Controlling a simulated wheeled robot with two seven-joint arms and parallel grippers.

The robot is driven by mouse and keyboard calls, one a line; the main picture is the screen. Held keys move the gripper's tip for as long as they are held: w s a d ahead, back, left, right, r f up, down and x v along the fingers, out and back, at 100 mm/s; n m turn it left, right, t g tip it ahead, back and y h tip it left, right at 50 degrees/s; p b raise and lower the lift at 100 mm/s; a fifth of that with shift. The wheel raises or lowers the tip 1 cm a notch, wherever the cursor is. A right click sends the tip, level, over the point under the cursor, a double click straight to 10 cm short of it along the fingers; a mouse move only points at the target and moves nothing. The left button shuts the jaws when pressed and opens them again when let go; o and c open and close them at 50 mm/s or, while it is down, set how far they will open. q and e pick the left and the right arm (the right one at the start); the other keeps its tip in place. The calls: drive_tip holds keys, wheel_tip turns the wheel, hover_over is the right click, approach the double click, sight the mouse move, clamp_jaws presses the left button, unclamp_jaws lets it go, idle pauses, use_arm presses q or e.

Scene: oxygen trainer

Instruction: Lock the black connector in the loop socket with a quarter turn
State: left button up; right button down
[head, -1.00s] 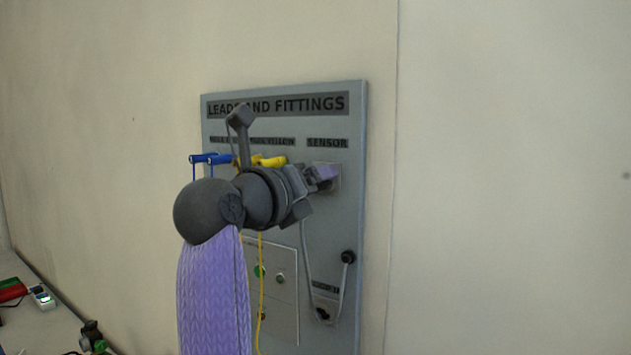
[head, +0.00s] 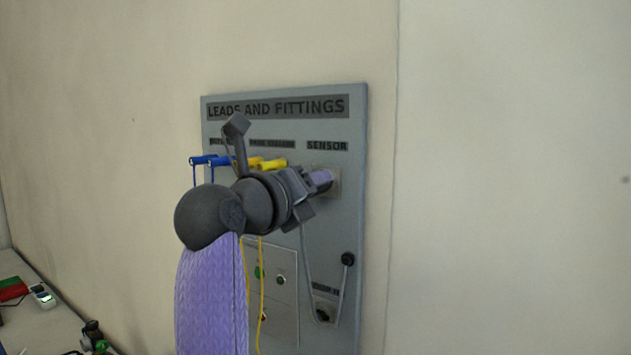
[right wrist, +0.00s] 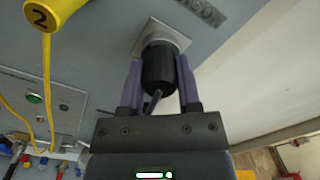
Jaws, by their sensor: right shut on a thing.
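The black connector (right wrist: 159,68) sits between the two purple fingers of my right gripper (head: 324,180) in the right wrist view. The gripper is shut on it. The connector's far end meets a square silver socket plate (right wrist: 181,42) on the grey board; whether it is fully seated I cannot tell. In the head view this socket plate (head: 335,184) is under the label SENSOR, and my gripper hides the connector. A thin lead (head: 308,270) hangs below the gripper and loops up to a black knob (head: 347,259) on the board. My left gripper is out of view.
Blue plugs (head: 204,160) and yellow plugs (head: 274,163) stick out of the board (head: 354,130) left of the socket. Yellow leads (head: 262,285) hang past a panel with green buttons. Another fitting (head: 323,312) is lower down. The wall to the right is clear.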

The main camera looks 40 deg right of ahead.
drive_tip(key=shift+r+n+p, duration=0.25)
drive_tip(key=shift+n+p, duration=0.15)
drive_tip(key=shift+n, duration=0.3)
drive_tip(key=shift+f+n, duration=0.1)
drive_tip(key=shift+n, duration=0.3)
drive_tip(key=shift+f, duration=0.1)
drive_tip(key=n+p, duration=0.2)
drive_tip(key=shift+r+n+p, duration=0.25)
drive_tip(key=shift+n+p, duration=0.1)
drive_tip(key=shift+n, duration=0.05)
drive_tip(key=shift+f+n, duration=0.1)
drive_tip(key=shift+n, duration=0.2)
drive_tip(key=shift+f, duration=0.15)
